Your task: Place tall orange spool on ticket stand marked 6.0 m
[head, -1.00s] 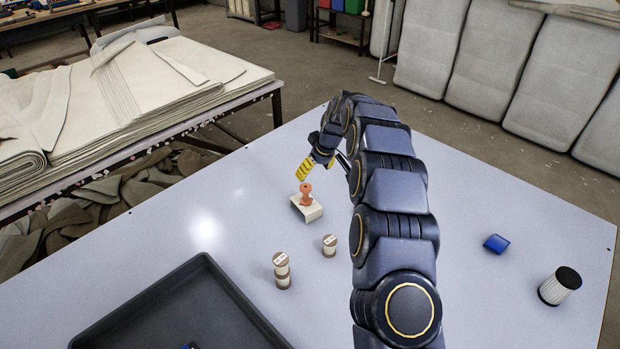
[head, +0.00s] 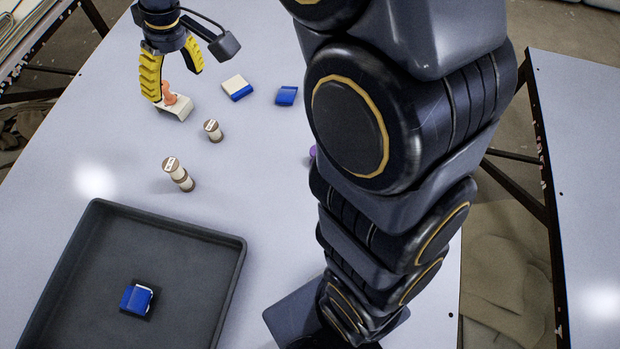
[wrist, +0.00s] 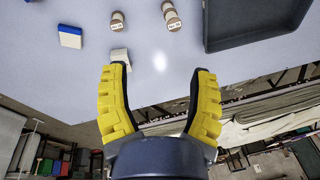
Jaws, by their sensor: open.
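The orange spool (head: 168,93) stands on a small white stand (head: 181,109) near the far left of the table. No marking is readable on this stand. My gripper (head: 176,84) has yellow fingers spread apart, with nothing held. One finger overlaps the spool's left side in the head view; contact cannot be told.
A dark tray (head: 237,262) holds a blue-and-white piece (head: 137,298) at the near left. A blue-and-white block (head: 237,87) and a blue block (head: 286,95) lie right of the stand. A purple thing (head: 312,151) is partly hidden by my arm. Clear table surrounds the cylinders.

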